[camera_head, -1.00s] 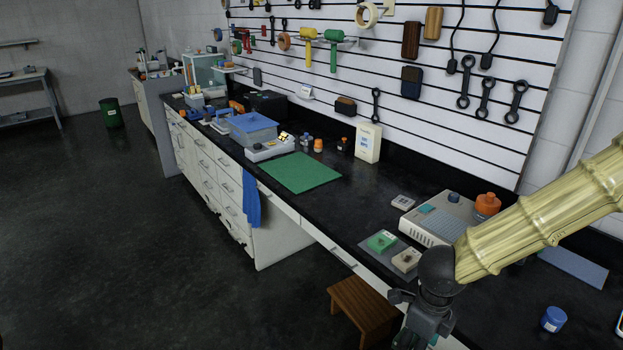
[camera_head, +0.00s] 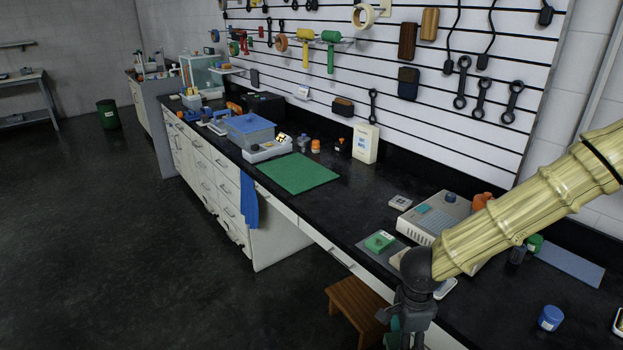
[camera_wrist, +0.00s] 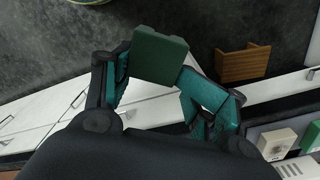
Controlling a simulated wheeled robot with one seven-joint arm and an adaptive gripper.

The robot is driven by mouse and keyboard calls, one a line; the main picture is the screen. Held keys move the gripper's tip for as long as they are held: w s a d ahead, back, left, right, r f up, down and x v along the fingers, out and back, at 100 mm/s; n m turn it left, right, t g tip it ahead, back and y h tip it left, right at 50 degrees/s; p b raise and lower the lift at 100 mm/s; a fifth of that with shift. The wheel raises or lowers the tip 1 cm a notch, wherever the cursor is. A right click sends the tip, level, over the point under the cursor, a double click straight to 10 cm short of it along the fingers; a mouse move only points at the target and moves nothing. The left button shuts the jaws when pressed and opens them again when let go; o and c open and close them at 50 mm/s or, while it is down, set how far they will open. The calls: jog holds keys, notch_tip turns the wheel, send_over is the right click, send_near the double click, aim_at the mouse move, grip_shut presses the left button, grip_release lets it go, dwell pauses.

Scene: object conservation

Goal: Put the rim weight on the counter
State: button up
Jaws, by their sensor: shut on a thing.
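The rim weight (camera_wrist: 160,54) appears as a dark green block between my fingers in the wrist view. My gripper (camera_wrist: 156,76) is shut on it, with teal finger pads on both sides. Below the block I see floor and the counter's white front. In the head view my gripper (camera_head: 404,338) is at the bottom edge, in front of the counter's front edge. The held block is mostly hidden there. The black counter (camera_head: 352,208) runs from the back left to the front right.
A green block (camera_head: 379,241) and a partly hidden pale block (camera_wrist: 279,143) sit on the counter near my gripper. A grey instrument (camera_head: 432,216) stands behind them. A wooden stool (camera_head: 357,300) is below the front edge. Bare counter lies right of the green mat (camera_head: 298,173).

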aim_at(393, 336)
jog(key=n, duration=0.1)
jog(key=w+f+n, duration=0.1)
jog(key=n, duration=0.2)
jog(key=shift+w+a+f, duration=0.25)
jog(key=shift+w+f, duration=0.05)
jog(key=shift+f, duration=0.05)
jog(key=n, duration=0.1)
jog(key=w+f+n, duration=0.1)
jog(key=n, duration=0.1)
jog(key=f+n, duration=0.1)
jog(key=shift+w+a+n, duration=0.25)
jog(key=shift+a+n, duration=0.15)
jog(key=w+f+n, duration=0.1)
jog(key=n, duration=0.2)
jog(key=a+f+n, duration=0.1)
jog(key=n, duration=0.1)
jog(key=w+f+n, duration=0.1)
jog(key=n, duration=0.2)
jog(key=shift+w+a+f+n, duration=0.3)
jog(key=shift+f, duration=0.05)
